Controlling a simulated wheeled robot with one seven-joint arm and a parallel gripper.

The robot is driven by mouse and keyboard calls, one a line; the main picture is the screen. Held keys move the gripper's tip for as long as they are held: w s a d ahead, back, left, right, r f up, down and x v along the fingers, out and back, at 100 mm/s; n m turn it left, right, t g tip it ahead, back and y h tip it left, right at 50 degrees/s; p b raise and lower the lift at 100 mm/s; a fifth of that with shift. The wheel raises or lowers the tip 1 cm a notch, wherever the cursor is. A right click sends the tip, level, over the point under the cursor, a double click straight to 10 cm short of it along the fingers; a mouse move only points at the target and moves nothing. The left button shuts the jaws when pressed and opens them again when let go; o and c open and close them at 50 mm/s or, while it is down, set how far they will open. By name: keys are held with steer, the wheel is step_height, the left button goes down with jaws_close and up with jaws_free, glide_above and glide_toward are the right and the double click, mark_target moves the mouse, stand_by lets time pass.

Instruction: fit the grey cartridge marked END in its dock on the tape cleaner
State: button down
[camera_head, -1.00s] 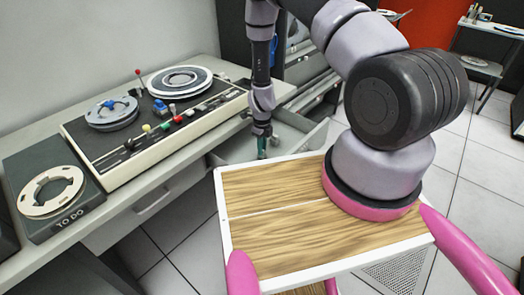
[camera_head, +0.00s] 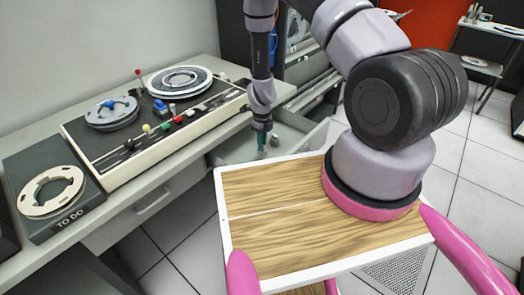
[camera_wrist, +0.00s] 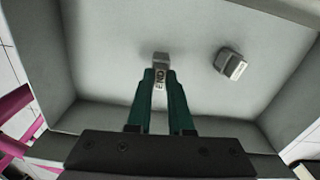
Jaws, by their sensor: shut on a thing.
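My gripper (camera_head: 261,141) reaches into the open drawer under the desk's right end. The cartridge's lower part is between the fingers. A second grey block-like cartridge (camera_wrist: 231,64) lies apart to the right on the drawer floor. A reel machine (camera_head: 150,140) with coloured levers stands on the desk; I cannot tell if it is the tape cleaner, and I make out no dock.
A dark TO DO tray (camera_head: 85,215) with a cream reel (camera_head: 50,192) lies at the desk's left. My wood-topped base is in front. White floor tiles (camera_head: 480,165) are clear at the right.

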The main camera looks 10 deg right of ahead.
steer(key=shift+r, duration=1.65)
step_height(320, 180, up, 7)
steer(key=shift+r, duration=0.1)
steer(key=d+r+n, duration=0.4)
steer(key=r+n, duration=0.3)
steer(key=n, duration=0.7)
steer(key=w+d+r+n, duration=0.1)
steer(key=d+r+n, duration=0.4)
steer(key=n, duration=0.8)
step_height(320, 180, up, 2)
steer(key=shift+w+d+r+n, duration=0.15)
steer(key=shift+w+n, duration=0.1)
steer(key=shift+n, duration=0.15)
